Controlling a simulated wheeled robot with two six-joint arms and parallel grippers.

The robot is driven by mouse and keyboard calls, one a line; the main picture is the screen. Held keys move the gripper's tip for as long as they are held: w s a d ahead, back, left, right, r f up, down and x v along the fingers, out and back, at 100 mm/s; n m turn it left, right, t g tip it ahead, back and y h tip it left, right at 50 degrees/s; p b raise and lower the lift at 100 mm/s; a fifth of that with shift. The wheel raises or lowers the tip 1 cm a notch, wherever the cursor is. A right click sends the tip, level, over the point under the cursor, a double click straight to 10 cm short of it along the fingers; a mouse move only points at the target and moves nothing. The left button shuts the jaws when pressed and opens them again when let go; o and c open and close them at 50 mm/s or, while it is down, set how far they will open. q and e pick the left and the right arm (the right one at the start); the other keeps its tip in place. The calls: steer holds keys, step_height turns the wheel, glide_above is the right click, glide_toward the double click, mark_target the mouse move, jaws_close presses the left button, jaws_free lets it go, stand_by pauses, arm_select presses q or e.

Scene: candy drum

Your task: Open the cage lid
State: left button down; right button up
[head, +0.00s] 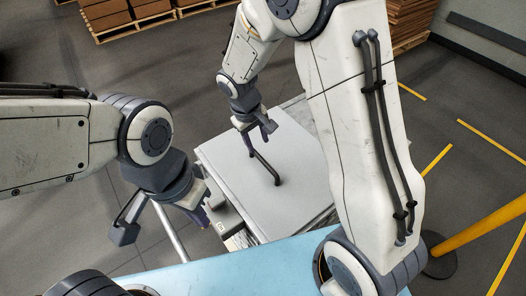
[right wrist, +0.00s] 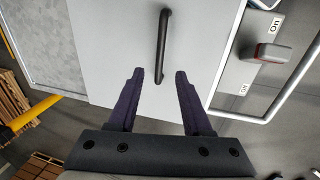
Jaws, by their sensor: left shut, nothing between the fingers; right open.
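The cage lid (head: 230,160) is a flat light-grey panel with a dark bar handle (head: 266,170) across its middle. In the right wrist view the lid (right wrist: 105,40) fills the centre and the handle (right wrist: 163,40) runs up and down. My right gripper (head: 258,137) is open over the lid, near the far end of the handle. In the right wrist view its fingertips (right wrist: 158,74) straddle the line of the handle's lower end, with nothing held; their height above it is unclear. My left gripper (head: 203,218) is shut and empty, left of the lid, partly hidden.
A grey switch box (right wrist: 240,75) marked "On", with a red-and-grey lever (right wrist: 272,52), sits beside the lid, near my left gripper. A blue surface (head: 210,268) lies in front. Pallets of boxes (head: 125,15) stand at the back. A yellow post (head: 480,235) stands at the right.

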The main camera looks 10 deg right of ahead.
mark_target(264, 161)
steer(key=f, duration=0.3)
steer(key=d+f, duration=0.1)
steer(key=f, duration=0.5)
steer(key=shift+w+d+f, duration=0.25)
steer(key=shift+d+f, duration=0.15)
jaws_close()
stand_by(0.9)
